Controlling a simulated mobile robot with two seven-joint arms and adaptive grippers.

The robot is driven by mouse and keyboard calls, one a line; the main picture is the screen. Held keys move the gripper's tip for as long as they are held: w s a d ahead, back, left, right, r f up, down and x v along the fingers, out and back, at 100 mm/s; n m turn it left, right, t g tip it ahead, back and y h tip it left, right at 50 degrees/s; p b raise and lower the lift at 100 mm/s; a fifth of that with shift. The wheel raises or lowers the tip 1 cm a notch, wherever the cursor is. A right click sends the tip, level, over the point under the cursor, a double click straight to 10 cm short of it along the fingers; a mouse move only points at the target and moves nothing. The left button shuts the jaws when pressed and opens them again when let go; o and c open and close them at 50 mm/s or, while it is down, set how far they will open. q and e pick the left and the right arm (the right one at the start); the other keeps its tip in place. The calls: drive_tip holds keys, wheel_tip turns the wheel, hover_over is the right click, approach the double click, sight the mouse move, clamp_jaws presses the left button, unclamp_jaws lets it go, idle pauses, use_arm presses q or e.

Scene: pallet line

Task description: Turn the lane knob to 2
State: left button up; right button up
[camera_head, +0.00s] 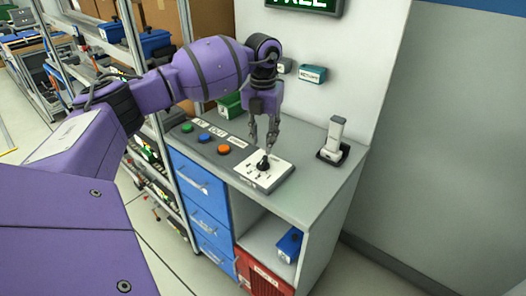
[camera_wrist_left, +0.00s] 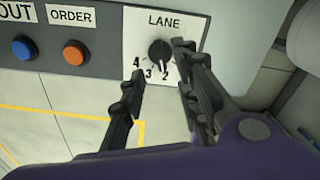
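The lane knob (camera_head: 264,165) is a small black knob on a white plate (camera_head: 278,178) on the grey counter top. In the left wrist view the knob (camera_wrist_left: 160,53) sits under the word LANE, with the numbers 4, 3 and 2 visible around its lower side. My left gripper (camera_head: 263,142) is just above the knob, pointing down. Its fingers are apart and empty, one on each side of the knob in the wrist view (camera_wrist_left: 160,68). My right gripper is not in view.
Green, blue and orange (camera_head: 224,149) buttons sit left of the plate. A grey-and-white handheld device (camera_head: 334,138) stands in a holder at the counter's right. A white wall with small boxes (camera_head: 313,74) rises behind. Blue drawers (camera_head: 205,190) are below.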

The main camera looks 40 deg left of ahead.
use_arm(q)
wheel_tip(320, 180, up, 5)
drive_tip(key=shift+f, duration=0.1)
idle(0.7)
